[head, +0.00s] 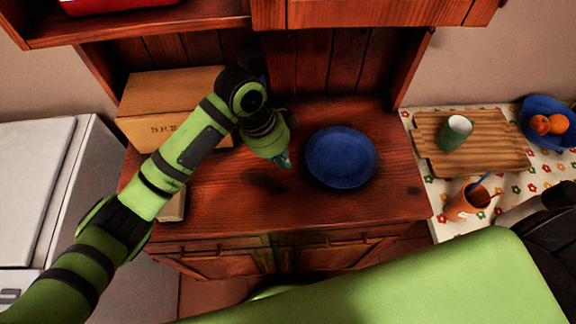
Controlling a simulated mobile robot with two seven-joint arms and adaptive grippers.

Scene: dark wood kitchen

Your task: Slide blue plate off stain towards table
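A round blue plate (341,157) lies on the dark wood counter (225,208) of the kitchen cabinet, right of its middle. A dark stain (266,181) shows on the wood to the left of the plate, apart from it. My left gripper (284,160) is just left of the plate's rim, pointing down near the counter. Its fingers are small and partly hidden by the wrist, so I cannot tell whether they are open or whether they touch the plate. My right gripper is not in view. The table (421,121) with a flowered cloth stands to the right of the counter.
A cardboard box (150,133) stands at the counter's back left. On the table are a wooden tray (495,161) with a green cup (455,132), a blue bowl (535,105) of orange fruit and an orange cup (464,205) with utensils. Shelf panels rise behind the counter.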

